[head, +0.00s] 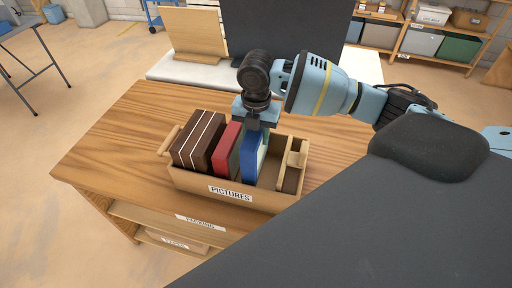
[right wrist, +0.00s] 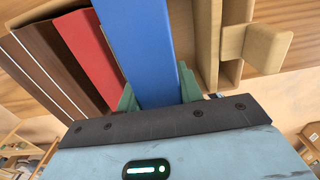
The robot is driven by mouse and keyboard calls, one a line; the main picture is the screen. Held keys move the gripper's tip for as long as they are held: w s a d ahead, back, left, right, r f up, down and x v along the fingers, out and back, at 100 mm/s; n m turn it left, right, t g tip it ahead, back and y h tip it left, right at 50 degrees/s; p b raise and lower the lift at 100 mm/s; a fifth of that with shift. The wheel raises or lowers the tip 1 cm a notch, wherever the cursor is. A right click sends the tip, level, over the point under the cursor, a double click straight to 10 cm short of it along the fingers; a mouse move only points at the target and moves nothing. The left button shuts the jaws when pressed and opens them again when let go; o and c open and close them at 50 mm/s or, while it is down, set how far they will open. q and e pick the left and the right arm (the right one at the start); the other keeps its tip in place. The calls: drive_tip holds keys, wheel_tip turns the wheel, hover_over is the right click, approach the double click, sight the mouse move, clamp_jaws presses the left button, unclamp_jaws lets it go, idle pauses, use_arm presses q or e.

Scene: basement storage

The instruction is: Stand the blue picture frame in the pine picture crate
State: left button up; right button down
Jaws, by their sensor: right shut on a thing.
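The blue picture frame (head: 249,160) is upright in the pine picture crate (head: 275,199), its lower edge hidden behind the crate's front wall. My right gripper (head: 257,122) comes from above and is shut on its top edge. In the right wrist view the two green fingers (right wrist: 158,96) sit on either side of the blue frame (right wrist: 142,45). A red frame (head: 227,150) stands just left of it, with a small gap. Whether the blue frame touches the crate floor is hidden. My left gripper is out of view.
Dark brown frames (head: 198,140) fill the crate's left end. A wooden divider piece (head: 293,160) stands at its right end. The crate rests on a wooden bench (head: 115,150) with bare top to the left. Behind are a white surface (head: 360,68) and a dark panel (head: 290,30).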

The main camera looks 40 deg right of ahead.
drive_tip(key=shift+f, duration=2.85)
drive_tip(key=c, duration=0.9)
unclamp_jaws()
drive_tip(key=shift+f, duration=0.1)
wheel_tip(320, 180, up, 12)
drive_tip(key=shift+r, duration=0.2)
drive_tip(key=shift+s+f, duration=0.1)
